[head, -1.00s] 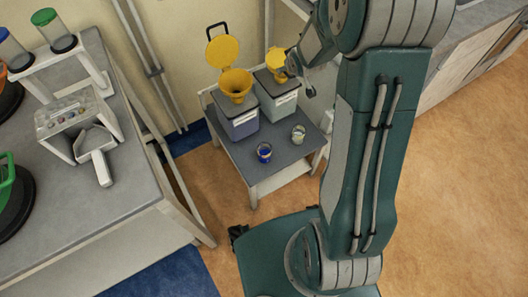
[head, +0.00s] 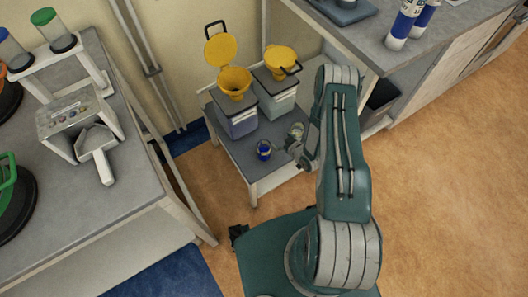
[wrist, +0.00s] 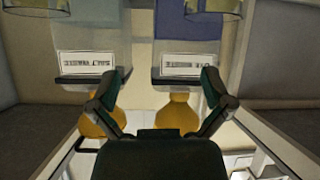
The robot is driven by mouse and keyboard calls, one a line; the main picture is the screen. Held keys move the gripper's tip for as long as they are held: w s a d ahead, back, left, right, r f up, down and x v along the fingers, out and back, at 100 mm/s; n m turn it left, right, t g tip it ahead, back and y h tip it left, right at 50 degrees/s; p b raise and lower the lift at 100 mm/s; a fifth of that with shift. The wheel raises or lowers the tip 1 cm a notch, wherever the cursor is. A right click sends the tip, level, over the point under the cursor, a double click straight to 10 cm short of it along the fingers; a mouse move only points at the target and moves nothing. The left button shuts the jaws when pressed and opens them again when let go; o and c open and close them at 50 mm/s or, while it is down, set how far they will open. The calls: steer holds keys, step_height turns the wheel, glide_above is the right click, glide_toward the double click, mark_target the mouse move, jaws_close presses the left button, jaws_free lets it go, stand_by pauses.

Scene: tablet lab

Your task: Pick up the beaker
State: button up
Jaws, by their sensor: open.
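Two small glass beakers stand on the low cart. One with blue contents (head: 264,150) is near the cart's front in the head view. The other, clear and pale (head: 297,130), is to its right and partly hidden by my gripper (head: 286,144). The wrist view is upside down and shows a beaker cut off at the top left (wrist: 37,8) and another at the top right (wrist: 213,8). My gripper (wrist: 163,78) is open and empty, its fingers spread. It is close to the clear beaker; I cannot tell whether it touches.
A bench (head: 110,205) stands left. A counter (head: 440,45) with bottles stands at the right.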

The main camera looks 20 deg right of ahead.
steer(key=t+y, duration=0.1)
glide_toward(268, 154)
steer(key=w, duration=0.2)
steer(key=shift+m, duration=0.4)
steer(key=x, duration=1)
steer(key=shift+a+f, duration=0.45)
steer(key=shift+a, duration=0.05)
steer(key=shift+c, duration=0.3)
steer(key=c, duration=0.9)
